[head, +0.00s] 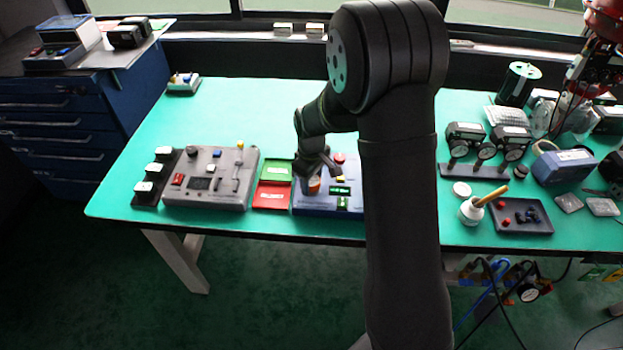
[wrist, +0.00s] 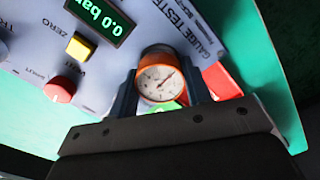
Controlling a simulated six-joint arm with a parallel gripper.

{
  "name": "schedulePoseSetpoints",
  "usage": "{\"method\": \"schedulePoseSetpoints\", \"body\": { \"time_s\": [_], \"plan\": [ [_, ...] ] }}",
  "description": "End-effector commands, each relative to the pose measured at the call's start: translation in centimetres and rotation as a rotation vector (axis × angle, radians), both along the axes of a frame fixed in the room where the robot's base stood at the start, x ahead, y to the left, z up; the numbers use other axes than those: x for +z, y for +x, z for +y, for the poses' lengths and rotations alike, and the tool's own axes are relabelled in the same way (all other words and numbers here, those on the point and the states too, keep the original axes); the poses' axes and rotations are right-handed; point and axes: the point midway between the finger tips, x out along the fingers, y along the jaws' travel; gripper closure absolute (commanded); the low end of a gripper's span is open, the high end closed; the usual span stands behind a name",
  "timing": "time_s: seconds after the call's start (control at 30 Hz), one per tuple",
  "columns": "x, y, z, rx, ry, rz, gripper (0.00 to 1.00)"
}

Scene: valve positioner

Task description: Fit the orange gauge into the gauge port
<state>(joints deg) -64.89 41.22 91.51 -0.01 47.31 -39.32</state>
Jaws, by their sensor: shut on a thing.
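The orange gauge (wrist: 160,80), with a white dial and a needle, sits between the two fingers of my gripper (wrist: 161,92) in the wrist view. My gripper is shut on it. In the head view the gauge (head: 313,186) shows as a small orange and white spot under my gripper (head: 314,168), over the left part of the blue-grey gauge tester (head: 318,207). The tester's panel (wrist: 120,70) fills much of the wrist view. I cannot make out the gauge port, and I cannot tell whether the gauge touches the tester.
The tester has a green display (wrist: 100,18), a yellow button (wrist: 80,47) and a red knob (wrist: 60,89). Green and red trays (head: 272,196) lie just left of it, then a grey control box (head: 212,200).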

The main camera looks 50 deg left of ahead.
Motion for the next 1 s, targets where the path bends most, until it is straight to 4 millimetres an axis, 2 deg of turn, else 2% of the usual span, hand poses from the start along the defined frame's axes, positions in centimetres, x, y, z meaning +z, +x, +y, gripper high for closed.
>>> {"method": "schedulePoseSetpoints", "body": {
  "time_s": [0.07, 0.1, 0.13, 0.17, 0.47, 1.0],
  "plan": [
    [-0.2, 0.0, 0.0, 0.000, 0.000, 0.000, 0.81],
    [-0.2, 0.0, 0.0, 0.000, 0.000, 0.000, 0.54],
    [-0.2, 0.0, 0.0, 0.000, 0.001, -0.001, 0.48],
    [-0.2, 0.0, 0.0, 0.000, 0.001, -0.001, 0.47],
    [0.0, 0.0, 0.0, 0.000, 0.001, -0.001, 0.47],
    [4.2, 0.0, 0.1, 0.000, 0.003, -0.001, 0.47]
  ]
}}
